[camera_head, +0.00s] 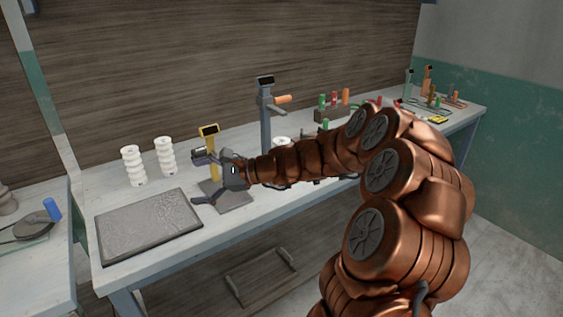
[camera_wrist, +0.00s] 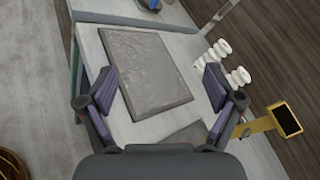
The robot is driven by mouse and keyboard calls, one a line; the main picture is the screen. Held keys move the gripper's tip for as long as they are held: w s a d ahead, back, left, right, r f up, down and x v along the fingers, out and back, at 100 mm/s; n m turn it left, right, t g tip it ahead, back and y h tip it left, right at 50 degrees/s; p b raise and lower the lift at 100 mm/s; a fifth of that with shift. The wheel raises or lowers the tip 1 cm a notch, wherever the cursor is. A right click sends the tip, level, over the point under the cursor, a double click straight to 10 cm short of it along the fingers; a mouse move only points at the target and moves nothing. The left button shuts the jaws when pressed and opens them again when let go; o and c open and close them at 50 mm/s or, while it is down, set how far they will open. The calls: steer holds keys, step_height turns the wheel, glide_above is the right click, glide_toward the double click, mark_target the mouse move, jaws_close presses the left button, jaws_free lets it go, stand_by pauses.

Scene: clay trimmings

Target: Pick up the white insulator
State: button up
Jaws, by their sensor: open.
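Two white ribbed insulators stand upright on the bench in the head view, a left one (camera_head: 133,166) and a right one (camera_head: 166,156), side by side behind the grey tray. In the wrist view one insulator (camera_wrist: 217,50) is farther off and the other (camera_wrist: 238,77) is nearer, just beyond my right-hand finger, which hides part of that area. My gripper (camera_head: 196,177) is open and empty, to the right of the insulators and apart from them. In the wrist view its fingers (camera_wrist: 158,90) are spread wide with the tray seen between them.
The grey textured tray (camera_head: 150,226) lies at the bench's front left. A yellow post with a dark display (camera_head: 209,131) stands close behind my gripper. A grey post with an orange handle (camera_head: 266,115) stands farther right. Several tools crowd the bench's right end.

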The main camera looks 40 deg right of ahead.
steer(key=w+d+f+m+t+h, duration=0.1)
steer(key=d+m, duration=0.4)
steer(key=d, duration=0.6)
steer(key=w+d+f+m+t+h+b, duration=0.1)
steer(key=d+f+m+t+h, duration=0.3)
steer(key=d, duration=0.8)
steer(key=w+d+f+m+t+h+b, duration=0.1)
steer(key=w+d+f+m+t+h, duration=0.1)
steer(key=d, duration=0.9)
steer(key=shift+w+d+f+m+t+h, duration=0.1)
steer(key=shift+f+m+t+h, duration=0.15)
steer(key=shift+f+m+h, duration=0.4)
steer(key=shift+w+d+f+m+t+h, duration=0.15)
steer(key=shift+f+m+t+h, duration=0.15)
steer(key=shift+m, duration=0.6)
steer(key=shift+d+f+m+t+h, duration=0.15)
steer(key=shift+f+m+h, duration=0.25)
steer(key=shift+m+h, duration=0.25)
steer(key=shift+w+d, duration=0.15)
steer(key=shift+w+a+f+p, duration=0.1)
steer(key=shift+w+a+p, duration=0.15)
steer(key=shift+w, duration=0.95)
steer(key=shift+w+a+r+p, duration=0.1)
steer(key=shift+w+a, duration=0.1)
steer(key=shift+w, duration=1.05)
steer(key=shift+w+a+f+p, duration=0.1)
steer(key=shift+w+a+p, duration=0.15)
steer(key=shift+w, duration=0.95)
jaws_close()
